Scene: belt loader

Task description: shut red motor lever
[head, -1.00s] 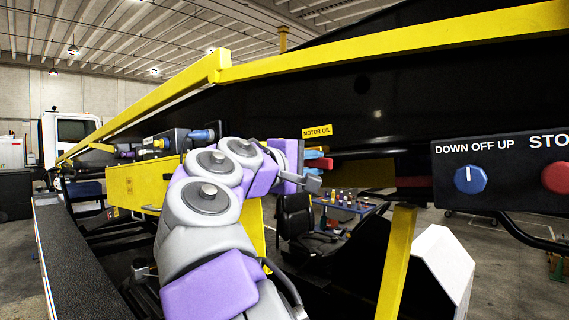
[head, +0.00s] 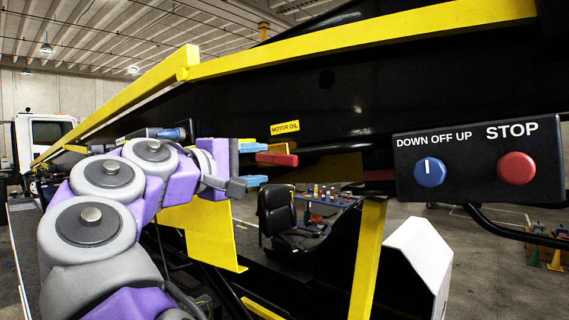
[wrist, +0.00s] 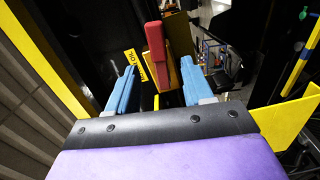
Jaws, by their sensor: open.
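The red motor lever (head: 280,159) sticks out below the yellow MOTOR OIL label (head: 285,128) on the black side of the loader. My gripper (head: 255,163) is open just left of the lever in the head view, with one blue finger above its level and one below. In the wrist view my gripper (wrist: 158,88) shows its two blue fingers spread apart. The red lever (wrist: 156,40) stands upright in that picture, lined up with the gap between them and mostly beyond the tips. An orange-yellow part shows beside its lower end. I cannot tell whether a finger touches the lever.
A control box (head: 475,195) with a blue knob and a red STOP button is at the right. A yellow rail (head: 360,42) runs above, and a yellow post (head: 368,255) stands below. A black seat (head: 277,215) is under the lever area.

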